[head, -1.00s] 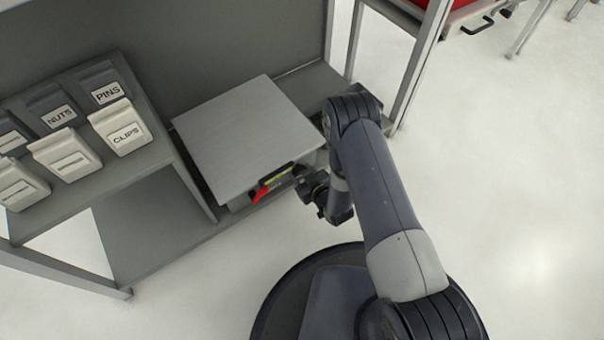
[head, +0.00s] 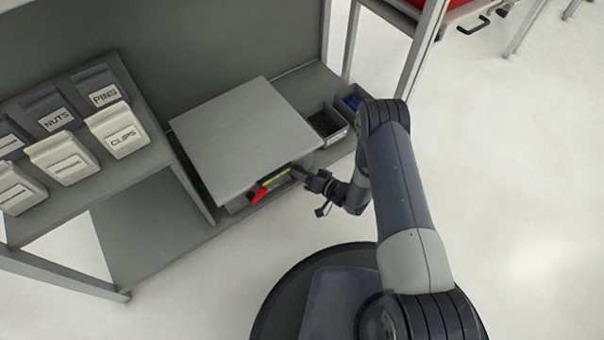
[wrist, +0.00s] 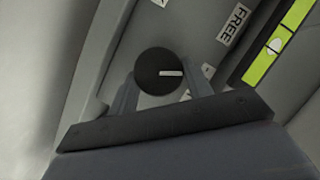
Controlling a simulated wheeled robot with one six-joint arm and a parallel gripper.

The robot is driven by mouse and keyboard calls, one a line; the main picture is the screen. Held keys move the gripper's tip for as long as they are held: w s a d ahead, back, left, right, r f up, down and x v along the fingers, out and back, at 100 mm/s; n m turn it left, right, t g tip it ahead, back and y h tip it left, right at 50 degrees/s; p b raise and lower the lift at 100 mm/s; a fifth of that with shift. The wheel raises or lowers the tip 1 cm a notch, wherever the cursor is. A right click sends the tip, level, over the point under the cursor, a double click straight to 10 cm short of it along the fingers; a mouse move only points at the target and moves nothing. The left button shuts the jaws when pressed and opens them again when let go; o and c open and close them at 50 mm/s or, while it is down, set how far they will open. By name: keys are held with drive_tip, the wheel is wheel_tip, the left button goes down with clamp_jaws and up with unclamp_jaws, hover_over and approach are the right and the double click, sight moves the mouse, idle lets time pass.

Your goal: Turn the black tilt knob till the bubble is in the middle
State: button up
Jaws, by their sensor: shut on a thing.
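The black tilt knob (wrist: 158,71) shows in the wrist view as a round disc with a white pointer line towards the right. My gripper (wrist: 162,88) has a grey finger on either side of the knob and is shut on it. In the head view my gripper (head: 304,176) is at the front of the grey box (head: 243,140). The yellow-green vial (wrist: 296,14) is at upper right in the wrist view, with a pale bubble (wrist: 274,46) close to a dark mark. The vial also shows in the head view (head: 268,183), where the knob is hidden.
A red lever (head: 259,195) sticks out left of the vial. A "FREE" label (wrist: 235,23) lies between knob and vial. Small dark bins (head: 328,124) stand right of the box. Labelled bins (head: 117,130) are on the left shelf.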

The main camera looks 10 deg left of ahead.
drive_tip(key=shift+w+f+m+g+y, duration=0.15)
drive_tip(key=shift+m+y, duration=0.2)
drive_tip(key=shift+m, duration=0.4)
drive_tip(key=shift+s+m+g+y, duration=0.15)
drive_tip(key=shift+m+y, duration=0.2)
drive_tip(key=shift+m, duration=0.4)
drive_tip(key=shift+w, duration=0.1)
drive_tip(key=o, duration=1)
drive_tip(key=shift+c, duration=0.2)
drive_tip(key=shift+d, duration=0.1)
drive_tip(key=p+v, duration=0.3)
drive_tip(key=v, duration=0.7)
drive_tip(key=shift+d+p, duration=0.3)
drive_tip(key=shift+p, duration=0.05)
drive_tip(key=shift+a, duration=0.1)
